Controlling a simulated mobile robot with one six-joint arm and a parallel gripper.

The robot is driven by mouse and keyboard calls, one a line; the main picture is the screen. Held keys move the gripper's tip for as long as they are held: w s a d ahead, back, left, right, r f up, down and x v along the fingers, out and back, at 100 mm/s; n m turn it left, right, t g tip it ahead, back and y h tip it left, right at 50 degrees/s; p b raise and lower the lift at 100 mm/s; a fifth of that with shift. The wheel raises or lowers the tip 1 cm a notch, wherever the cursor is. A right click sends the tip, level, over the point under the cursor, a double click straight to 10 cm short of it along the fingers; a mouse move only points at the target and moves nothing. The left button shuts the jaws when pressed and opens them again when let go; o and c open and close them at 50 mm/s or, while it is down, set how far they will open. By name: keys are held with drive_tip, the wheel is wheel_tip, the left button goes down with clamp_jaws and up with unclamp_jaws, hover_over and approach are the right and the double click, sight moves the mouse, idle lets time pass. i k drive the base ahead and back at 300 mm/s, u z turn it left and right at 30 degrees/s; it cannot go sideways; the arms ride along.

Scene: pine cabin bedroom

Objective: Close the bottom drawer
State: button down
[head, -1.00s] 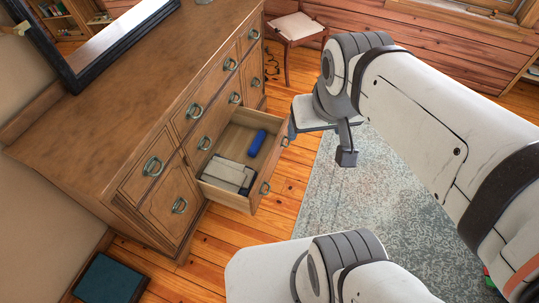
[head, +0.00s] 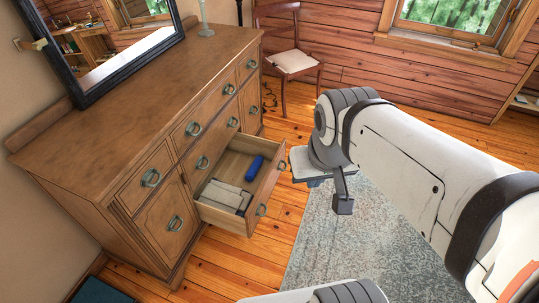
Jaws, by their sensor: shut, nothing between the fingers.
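The bottom drawer (head: 270,190) in the middle of the wooden dresser (head: 150,80) stands pulled out. Its front panel has two ring handles, and the inside is visible. A blue rolled item (head: 255,164) and folded grey-beige cloth (head: 226,195) lie in it. My gripper (head: 314,181) is in front of the drawer, just right of its front panel, at the end of my white arm. It is shut and empty; its fingertips are mostly hidden by my wrist. I cannot tell whether it touches the panel.
The other dresser drawers look shut. A framed mirror (head: 110,40) and a pale green candlestick (head: 204,18) stand on top. A wooden chair (head: 290,58) is by the back wall. A blue-grey rug (head: 350,240) and bare plank floor lie in front of the dresser.

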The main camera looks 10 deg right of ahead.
sight(231, 167)
drive_tip(key=u, duration=0.25)
drive_tip(key=i, duration=1.25)
drive_tip(key=z, duration=0.55)
